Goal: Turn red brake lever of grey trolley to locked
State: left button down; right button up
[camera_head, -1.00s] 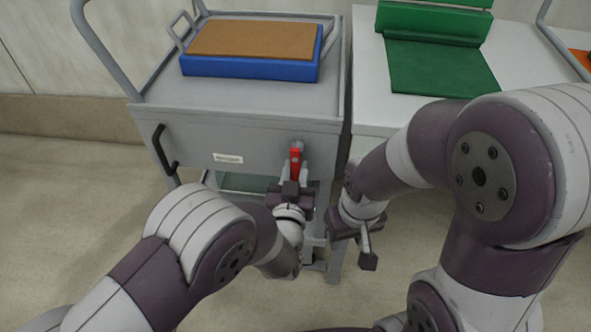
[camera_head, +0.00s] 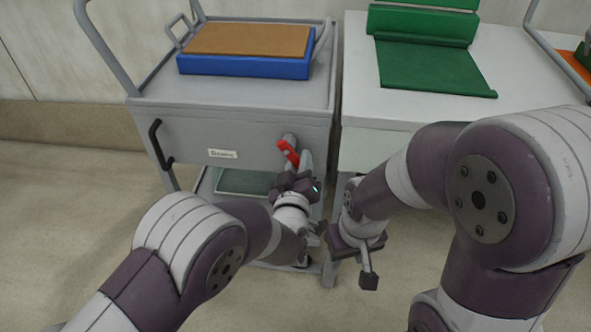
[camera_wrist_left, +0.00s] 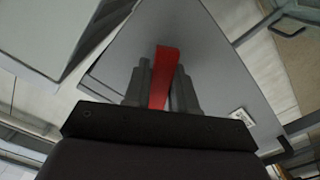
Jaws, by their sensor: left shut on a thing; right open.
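The grey trolley (camera_head: 245,127) stands at the left of the head view, with the red brake lever (camera_head: 288,152) on its front panel near the right end. The lever is tilted, its top leaning to the left. My left gripper (camera_head: 297,166) is shut on the lever from the front. In the left wrist view the red lever (camera_wrist_left: 165,75) lies between the two grey fingers (camera_wrist_left: 160,88). The fingers hide part of it and its pivot is hard to see. My right gripper (camera_head: 362,262) is open and empty, low in front of the white table, apart from the trolley.
A blue box with a brown top (camera_head: 246,66) lies on the trolley's top. A black handle (camera_head: 160,145) is at the panel's left. A white table (camera_head: 365,108) with a green piece (camera_head: 430,70) stands close on the right. The floor at left is clear.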

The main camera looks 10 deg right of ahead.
aim_at(311, 140)
pick_arm(q)
jog(key=n, duration=0.1)
jog(key=d+n, duration=0.1)
jog(key=shift+s+r+n+b, duration=0.2)
jog(key=shift+r+n+b, duration=0.1)
jog(key=shift+n+b, duration=0.1)
jog(key=n, duration=0.2)
jog(key=b, duration=0.1)
jog(key=shift+s+d+r+n, duration=0.1)
jog(key=shift+d+r+n, duration=0.15)
jog(key=shift+r+n, duration=0.15)
jog(key=n, duration=0.1)
jog(key=r+n+b, duration=0.1)
jog(key=n+b, duration=0.1)
jog(key=shift+d+r+n, duration=0.2)
jog(key=shift+r+n, duration=0.05)
jog(key=shift+n, duration=0.15)
jog(key=shift+s+r+n+b, duration=0.1)
jog(key=shift+r+n+b, duration=0.5)
jog(key=shift+n, duration=0.4)
jog(key=c, duration=1)
grip_release()
